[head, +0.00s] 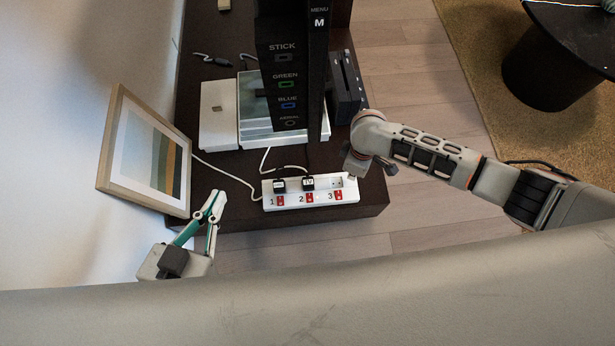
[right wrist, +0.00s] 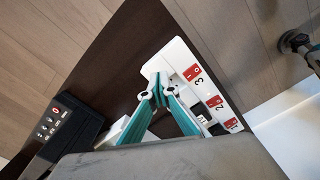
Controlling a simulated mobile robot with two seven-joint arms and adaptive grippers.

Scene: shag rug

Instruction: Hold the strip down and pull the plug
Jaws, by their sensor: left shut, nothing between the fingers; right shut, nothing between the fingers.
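A white power strip (head: 352,199) with red switches numbered 1, 2 and 3 lies near the table's front edge. It also shows in the right wrist view (right wrist: 178,55).
A framed picture (head: 146,150) leans at the left of the dark table (head: 225,168). A white box (head: 218,128), a black labelled tower (head: 283,60) and a black device (head: 345,85) stand behind the strip. White cables run behind it. A round black table (head: 550,75) stands far right.

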